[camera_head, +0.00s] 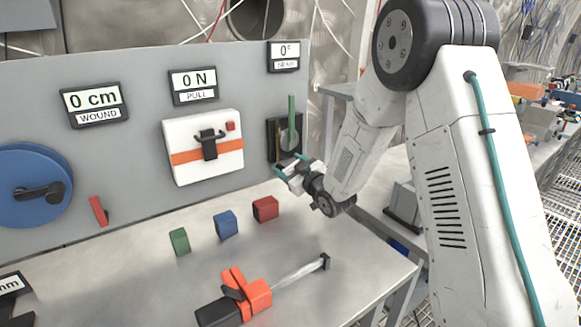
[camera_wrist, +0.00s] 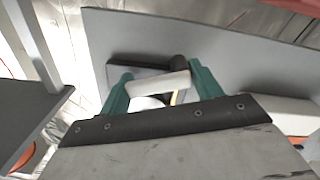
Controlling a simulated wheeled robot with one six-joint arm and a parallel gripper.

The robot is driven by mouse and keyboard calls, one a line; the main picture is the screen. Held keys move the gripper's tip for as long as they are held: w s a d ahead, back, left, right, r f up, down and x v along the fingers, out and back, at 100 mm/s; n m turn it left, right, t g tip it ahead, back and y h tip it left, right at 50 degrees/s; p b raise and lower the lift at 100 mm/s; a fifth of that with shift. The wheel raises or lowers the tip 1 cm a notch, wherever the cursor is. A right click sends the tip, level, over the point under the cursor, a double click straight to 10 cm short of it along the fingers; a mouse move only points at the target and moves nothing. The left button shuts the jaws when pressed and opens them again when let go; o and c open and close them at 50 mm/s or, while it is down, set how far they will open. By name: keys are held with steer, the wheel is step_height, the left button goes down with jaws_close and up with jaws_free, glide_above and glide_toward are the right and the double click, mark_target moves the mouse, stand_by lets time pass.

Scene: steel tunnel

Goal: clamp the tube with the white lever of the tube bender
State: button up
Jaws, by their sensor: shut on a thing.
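The tube bender (camera_head: 272,140) is a dark unit on the right end of the grey panel, below the degree display. An upright green bar (camera_head: 291,118) stands on it; I cannot tell whether this is the tube. My gripper (camera_head: 290,165) is at the lower edge of the bender, with its green fingers towards the panel. In the wrist view my gripper (camera_wrist: 160,86) is shut on the white lever (camera_wrist: 158,86), a short pale bar spanning between the fingers. A dark part of the bender shows behind it. The tube's seat is hidden.
The panel also carries a blue reel (camera_head: 30,185), a white box with an orange stripe (camera_head: 203,165) and displays. On the bench stand green (camera_head: 180,242), blue (camera_head: 226,224) and red (camera_head: 265,209) blocks, and an orange tool (camera_head: 240,295). The front bench is mostly clear.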

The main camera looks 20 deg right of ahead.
steer(key=m, duration=0.4)
steer(key=shift+w+d+f, duration=0.1)
steer(key=shift+d+f, duration=0.1)
steer(key=shift+f, duration=0.2)
steer(key=o, duration=0.9)
steer(key=v, duration=0.8)
